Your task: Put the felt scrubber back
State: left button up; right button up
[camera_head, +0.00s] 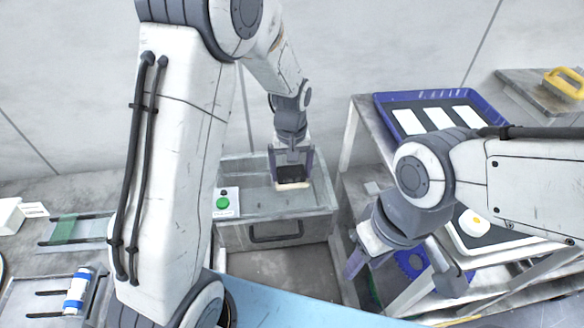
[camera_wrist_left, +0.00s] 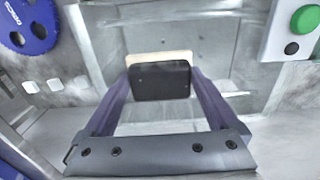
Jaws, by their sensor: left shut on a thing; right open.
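The felt scrubber (camera_head: 291,183) has a black block-like handle and a cream pad beneath it. My left gripper (camera_head: 292,168) is shut on it, and its two fingers flank the black block in the left wrist view, where the scrubber (camera_wrist_left: 160,82) shows up close. It is over the open top of a grey metal box (camera_head: 232,236) with a dark front handle. I cannot tell whether the pad touches the box. My right gripper (camera_head: 400,270) is open and empty, low at the right in front of the shelf cart.
A green button panel (camera_head: 226,202) sits at the box's left end. A grey cart (camera_head: 358,128) at the right bears a blue tray (camera_head: 384,104) with white pads. A yellow-handled tool (camera_head: 566,83) lies farther right. A blue-and-white bottle (camera_head: 78,290) lies at the lower left.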

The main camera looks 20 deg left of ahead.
pick_arm(q)
jog(key=shift+f, duration=0.15)
jog(key=o, duration=0.9)
jog(key=shift+o, duration=0.2)
